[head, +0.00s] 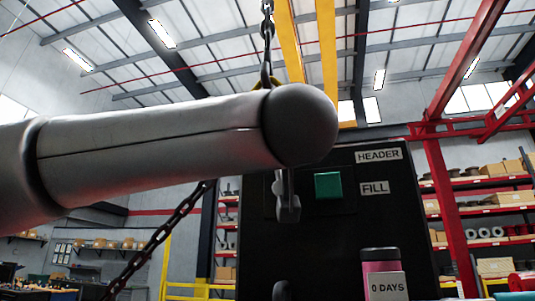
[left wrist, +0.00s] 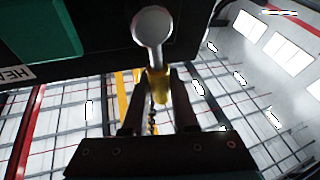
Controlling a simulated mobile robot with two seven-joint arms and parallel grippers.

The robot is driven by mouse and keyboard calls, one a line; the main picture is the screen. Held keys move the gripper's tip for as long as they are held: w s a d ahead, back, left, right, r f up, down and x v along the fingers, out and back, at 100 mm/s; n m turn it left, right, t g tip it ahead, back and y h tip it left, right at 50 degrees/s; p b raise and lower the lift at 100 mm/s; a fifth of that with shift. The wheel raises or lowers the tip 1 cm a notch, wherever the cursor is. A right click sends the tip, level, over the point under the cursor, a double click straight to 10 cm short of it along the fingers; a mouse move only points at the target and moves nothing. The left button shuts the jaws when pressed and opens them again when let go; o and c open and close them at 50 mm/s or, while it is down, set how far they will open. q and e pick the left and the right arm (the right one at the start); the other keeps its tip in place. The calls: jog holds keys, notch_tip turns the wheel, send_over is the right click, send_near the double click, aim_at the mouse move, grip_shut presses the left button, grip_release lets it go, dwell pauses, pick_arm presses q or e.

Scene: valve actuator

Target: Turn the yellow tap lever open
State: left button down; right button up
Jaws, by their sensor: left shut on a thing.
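The yellow tap lever (left wrist: 159,88) shows in the left wrist view, with a grey metal stem and a round grey hub (left wrist: 152,25). My left gripper (left wrist: 160,100) is shut on the yellow part, one dark finger on each side. A grey metal part of the tap (head: 288,205) shows below the arm, against the black panel (head: 335,235). My right gripper is in neither view.
A green square (head: 328,185) and labels reading HEADER (head: 379,155) and FILL (head: 375,188) are on the panel. A pink container (head: 380,254) and a "0 DAYS" card (head: 387,287) stand low in front. A chain (head: 160,238) hangs at left. Shelves stand at right.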

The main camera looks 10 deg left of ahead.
pick_arm(q)
jog(key=shift+d+m+h, duration=0.25)
jog(key=shift+m+h, duration=0.05)
jog(key=shift+m, duration=0.2)
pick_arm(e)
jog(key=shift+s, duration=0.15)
pick_arm(q)
jog(key=c, duration=0.7)
grip_release()
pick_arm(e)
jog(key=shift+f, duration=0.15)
